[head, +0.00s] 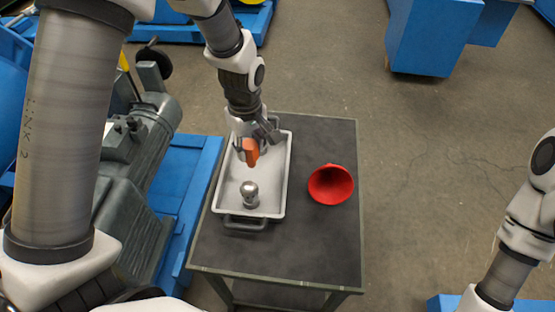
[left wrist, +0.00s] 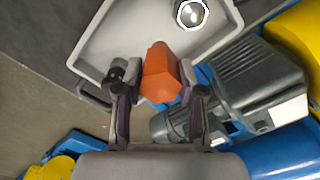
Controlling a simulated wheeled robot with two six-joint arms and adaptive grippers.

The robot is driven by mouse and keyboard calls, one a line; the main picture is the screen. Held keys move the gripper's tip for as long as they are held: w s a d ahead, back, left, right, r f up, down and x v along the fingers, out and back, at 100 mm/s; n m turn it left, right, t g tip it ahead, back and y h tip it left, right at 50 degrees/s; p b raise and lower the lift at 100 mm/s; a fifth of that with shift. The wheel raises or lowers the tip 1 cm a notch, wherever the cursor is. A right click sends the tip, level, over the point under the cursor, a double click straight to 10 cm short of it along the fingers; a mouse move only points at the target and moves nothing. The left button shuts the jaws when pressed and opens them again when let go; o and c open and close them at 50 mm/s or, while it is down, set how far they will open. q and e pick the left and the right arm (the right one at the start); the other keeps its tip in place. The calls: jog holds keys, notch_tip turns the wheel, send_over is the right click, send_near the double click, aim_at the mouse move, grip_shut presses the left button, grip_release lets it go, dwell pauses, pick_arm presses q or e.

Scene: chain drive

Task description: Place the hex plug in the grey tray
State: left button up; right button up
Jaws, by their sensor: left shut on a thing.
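The hex plug is an orange six-sided piece (head: 251,152), and it also shows in the left wrist view (left wrist: 160,73). My left gripper (head: 258,146) is shut on it, with one finger on each side in the left wrist view (left wrist: 157,98). The grey tray (head: 226,205) lies on the dark cart top, and its rim shows in the left wrist view (left wrist: 98,30). In the head view the plug appears over the far part of the tray. I cannot tell its exact height or whether it touches the tray. My right gripper is out of view.
A shiny metal knob-like part (head: 250,194) stands in the near part of the tray. A red bowl or funnel (head: 331,185) sits on the cart top (head: 300,245) to the right. A grey motor-like machine (head: 140,150) is left of the cart. The near right cart top is clear.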

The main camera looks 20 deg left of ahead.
pick_arm(q)
jog(key=shift+w+r, duration=0.2)
jog(key=shift+r, duration=0.15)
notch_tip(320, 180, down, 10)
jog(key=shift+a+r+b, duration=0.15)
jog(key=shift+r+b, duration=0.1)
jog(key=shift+b, duration=0.4)
jog(key=shift+f, duration=0.2)
jog(key=o, duration=1.1)
jog(key=shift+r, duration=0.1)
notch_tip(320, 180, up, 12)
jog(key=shift+r+p, duration=0.1)
jog(key=shift+p, duration=0.7)
